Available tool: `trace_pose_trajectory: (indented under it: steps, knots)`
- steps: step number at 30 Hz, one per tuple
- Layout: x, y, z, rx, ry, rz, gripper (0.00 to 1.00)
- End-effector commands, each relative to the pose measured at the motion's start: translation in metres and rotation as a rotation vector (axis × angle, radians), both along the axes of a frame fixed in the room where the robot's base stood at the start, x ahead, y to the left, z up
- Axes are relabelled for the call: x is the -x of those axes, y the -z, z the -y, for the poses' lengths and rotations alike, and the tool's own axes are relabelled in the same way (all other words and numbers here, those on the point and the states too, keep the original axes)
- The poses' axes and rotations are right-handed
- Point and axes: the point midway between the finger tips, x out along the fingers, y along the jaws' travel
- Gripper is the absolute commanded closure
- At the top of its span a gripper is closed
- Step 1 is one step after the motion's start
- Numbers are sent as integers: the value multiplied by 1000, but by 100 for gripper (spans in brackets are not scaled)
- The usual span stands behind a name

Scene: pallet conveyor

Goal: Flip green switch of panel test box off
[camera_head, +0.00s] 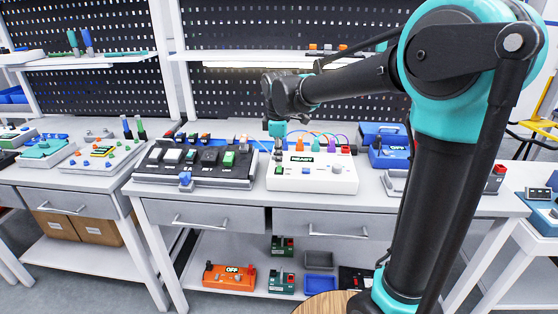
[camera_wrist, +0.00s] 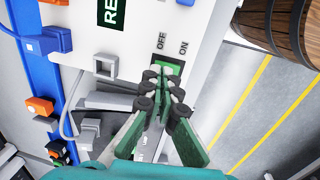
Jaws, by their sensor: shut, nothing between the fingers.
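The white panel test box (camera_head: 312,184) stands on the middle bench, with a dark display (camera_head: 302,158) reading what looks like READY. In the wrist view the box's white face (camera_wrist: 150,30) carries the green switch (camera_wrist: 172,66), with OFF and ON printed beside it. My gripper (camera_head: 279,158) points down over the left end of the box. In the wrist view my gripper (camera_wrist: 164,82) has its green fingers closed together with nothing between them, tips right at the switch. They hide part of it, so I cannot tell its tilt or whether they touch it.
A dark button panel (camera_head: 160,179) stands left of the box, with a small blue item (camera_head: 185,178) at its front. A blue device (camera_head: 389,150) is to the right, behind my arm. Colored cables run behind the box. The bench front strip is mostly clear.

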Motion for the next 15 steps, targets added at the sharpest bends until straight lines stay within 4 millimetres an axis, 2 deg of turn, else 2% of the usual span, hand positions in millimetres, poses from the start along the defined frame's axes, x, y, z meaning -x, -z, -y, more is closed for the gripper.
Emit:
trace_pose_trajectory:
  steps: [4,15]
  knots:
    - [-1,8,0,0,0,0,100]
    - [-2,10,0,0,0,0,100]
